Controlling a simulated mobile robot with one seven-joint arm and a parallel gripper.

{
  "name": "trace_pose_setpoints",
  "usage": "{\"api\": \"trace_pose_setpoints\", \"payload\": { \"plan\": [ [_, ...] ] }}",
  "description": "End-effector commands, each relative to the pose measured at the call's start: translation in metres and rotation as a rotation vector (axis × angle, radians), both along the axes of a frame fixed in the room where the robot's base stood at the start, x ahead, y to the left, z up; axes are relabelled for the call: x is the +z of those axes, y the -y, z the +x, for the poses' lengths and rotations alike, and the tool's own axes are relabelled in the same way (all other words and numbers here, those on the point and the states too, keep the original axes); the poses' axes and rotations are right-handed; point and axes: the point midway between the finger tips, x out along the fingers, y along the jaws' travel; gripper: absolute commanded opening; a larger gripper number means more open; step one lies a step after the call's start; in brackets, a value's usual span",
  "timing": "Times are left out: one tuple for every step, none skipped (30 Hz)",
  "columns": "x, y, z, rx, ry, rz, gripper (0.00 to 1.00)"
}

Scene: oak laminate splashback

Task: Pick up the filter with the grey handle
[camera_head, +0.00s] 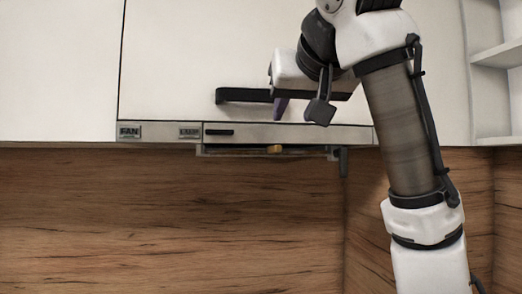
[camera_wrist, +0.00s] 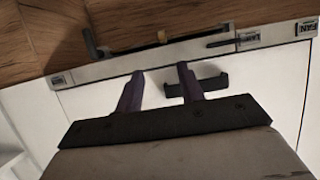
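A shallow filter-like frame (camera_head: 235,152) hangs under the hood's front strip, seen almost edge-on. It shows a small yellow-tan piece (camera_head: 274,149). In the wrist view this frame (camera_wrist: 190,38) and the tan piece (camera_wrist: 162,36) are near the top. I cannot make out a grey handle for certain; a dark grey upright piece (camera_head: 343,162) hangs at the frame's right end. My gripper (camera_wrist: 158,82) has two purple fingers well apart with nothing between them. It is in front of the white door, above the hood strip, and one finger overlaps the black door handle (camera_wrist: 212,86) in the wrist view.
The hood strip (camera_head: 285,131) carries FAN (camera_head: 129,131) and LAMP (camera_head: 189,131) labels and a dark slot. White cabinets (camera_head: 60,70) are beside it, with open shelves (camera_head: 497,60) at right. The wood splashback (camera_head: 170,220) below is clear.

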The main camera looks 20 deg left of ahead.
Motion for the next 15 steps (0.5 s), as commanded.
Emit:
{"api": "trace_pose_setpoints", "payload": {
  "plan": [
    [-0.001, -0.007, 0.009, 0.006, -0.004, 0.000, 0.38],
    [-0.004, -0.010, 0.013, 0.007, -0.003, 0.000, 0.38],
    [-0.007, -0.014, 0.019, 0.006, -0.004, 0.000, 0.38],
    [-0.009, -0.017, 0.023, 0.006, -0.004, 0.000, 0.38],
    [-0.011, -0.020, 0.026, 0.006, -0.004, 0.000, 0.38],
    [-0.014, -0.022, 0.032, 0.003, -0.002, 0.000, 0.38],
    [-0.015, -0.024, 0.035, 0.002, -0.001, 0.000, 0.38],
    [-0.017, -0.026, 0.038, 0.002, -0.001, 0.000, 0.38],
    [-0.019, -0.028, 0.040, 0.002, -0.001, 0.000, 0.38],
    [-0.020, -0.029, 0.042, 0.002, -0.001, -0.001, 0.38],
    [-0.021, -0.030, 0.043, 0.002, 0.000, 0.000, 0.38],
    [-0.022, -0.031, 0.044, 0.002, 0.000, 0.000, 0.38],
    [-0.022, -0.032, 0.045, 0.002, 0.000, 0.000, 0.38],
    [-0.023, -0.033, 0.047, 0.002, 0.000, 0.000, 0.38],
    [-0.024, -0.036, 0.049, 0.001, 0.000, 0.000, 0.38]
  ]
}}
